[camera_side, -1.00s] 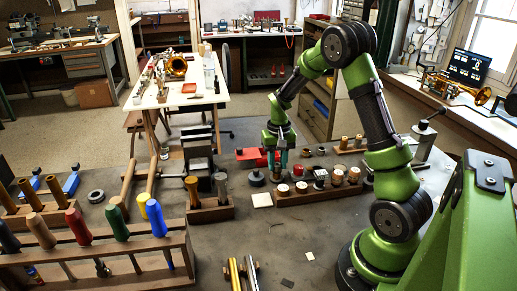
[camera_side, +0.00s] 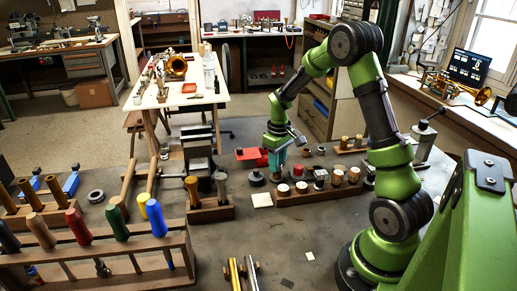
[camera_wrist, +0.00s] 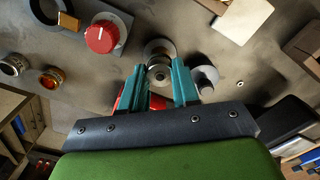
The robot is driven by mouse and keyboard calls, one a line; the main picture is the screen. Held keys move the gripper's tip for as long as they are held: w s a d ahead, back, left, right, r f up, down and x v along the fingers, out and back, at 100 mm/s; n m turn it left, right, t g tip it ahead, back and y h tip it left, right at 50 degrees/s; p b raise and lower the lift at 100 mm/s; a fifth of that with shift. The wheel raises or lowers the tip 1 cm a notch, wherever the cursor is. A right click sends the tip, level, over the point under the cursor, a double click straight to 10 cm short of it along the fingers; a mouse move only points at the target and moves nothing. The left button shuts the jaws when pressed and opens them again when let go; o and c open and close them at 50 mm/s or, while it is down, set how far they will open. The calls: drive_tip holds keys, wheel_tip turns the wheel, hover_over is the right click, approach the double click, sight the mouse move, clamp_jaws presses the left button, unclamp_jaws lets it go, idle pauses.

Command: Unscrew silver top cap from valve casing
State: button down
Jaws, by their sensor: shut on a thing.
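My gripper (camera_side: 278,172) points down at the bench, left of centre of the row of small parts, its teal fingers close together. In the wrist view, the fingers (camera_wrist: 166,72) close around a round silver cap (camera_wrist: 160,73). A wider silver-and-dark round part (camera_wrist: 160,48) shows just beyond the fingertips. The valve casing under the cap cannot be made out clearly; the gripper hides it. I cannot tell whether the cap is still threaded on.
A red block (camera_side: 249,154) is close to the left of my gripper, with a dark round part (camera_side: 256,178) in front. A wooden rack (camera_side: 318,195) of small parts stands to the right. A tool rack (camera_side: 100,255) fills the front left.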

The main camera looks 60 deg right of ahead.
drive_tip(key=shift+n, duration=0.3)
drive_tip(key=n, duration=0.4)
drive_tip(key=n, duration=0.4)
drive_tip(key=c, duration=0.6)
unclamp_jaws()
